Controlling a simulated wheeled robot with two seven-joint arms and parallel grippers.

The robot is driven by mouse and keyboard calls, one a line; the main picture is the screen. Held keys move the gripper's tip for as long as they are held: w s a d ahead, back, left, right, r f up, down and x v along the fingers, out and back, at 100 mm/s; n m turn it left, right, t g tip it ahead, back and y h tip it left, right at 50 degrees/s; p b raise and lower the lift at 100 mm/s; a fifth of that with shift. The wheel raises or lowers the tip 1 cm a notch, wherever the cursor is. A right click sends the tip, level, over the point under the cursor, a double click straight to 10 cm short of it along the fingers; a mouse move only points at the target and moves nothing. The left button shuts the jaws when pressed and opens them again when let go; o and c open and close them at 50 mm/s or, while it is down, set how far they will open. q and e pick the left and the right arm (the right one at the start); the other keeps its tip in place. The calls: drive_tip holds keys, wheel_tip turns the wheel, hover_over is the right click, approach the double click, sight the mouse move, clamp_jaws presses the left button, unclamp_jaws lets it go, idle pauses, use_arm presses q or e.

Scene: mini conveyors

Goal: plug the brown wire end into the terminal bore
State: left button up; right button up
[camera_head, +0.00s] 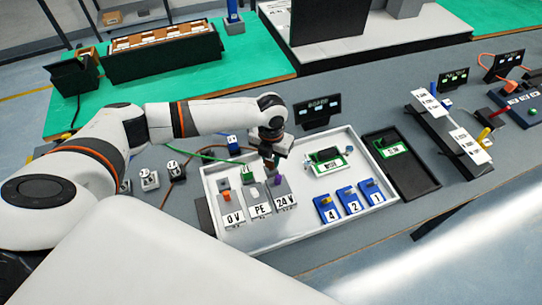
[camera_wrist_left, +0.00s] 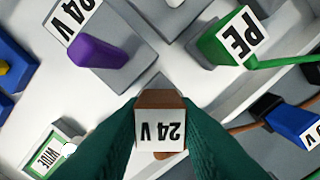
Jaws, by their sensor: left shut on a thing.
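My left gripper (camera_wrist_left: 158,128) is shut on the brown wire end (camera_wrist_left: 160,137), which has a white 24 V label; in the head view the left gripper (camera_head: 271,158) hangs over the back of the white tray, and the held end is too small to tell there. The 24 V terminal block (camera_head: 285,199), with a purple lever (camera_wrist_left: 97,51), stands close by in the wrist view; I cannot make out its bore. The PE block (camera_head: 259,208) stands left of it with the green PE wire end (camera_head: 248,172) at its back. The 0 V block (camera_head: 231,216) is leftmost.
The blue 0 V wire end (camera_head: 233,142) lies behind the white tray (camera_head: 318,228). Blue numbered blocks (camera_head: 350,200) and a green board (camera_head: 330,162) are in the tray. A black tray (camera_head: 414,176) stands right of it. White-labelled connectors (camera_head: 150,179) stand at the left.

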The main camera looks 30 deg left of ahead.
use_arm(q)
drive_tip(key=shift+f+b, duration=0.55)
drive_tip(key=shift+f, duration=0.45)
drive_tip(key=o, duration=1.1)
drive_tip(key=shift+c, duration=0.2)
wheel_tip(320, 180, up, 12)
drive_tip(key=shift+b, duration=0.65)
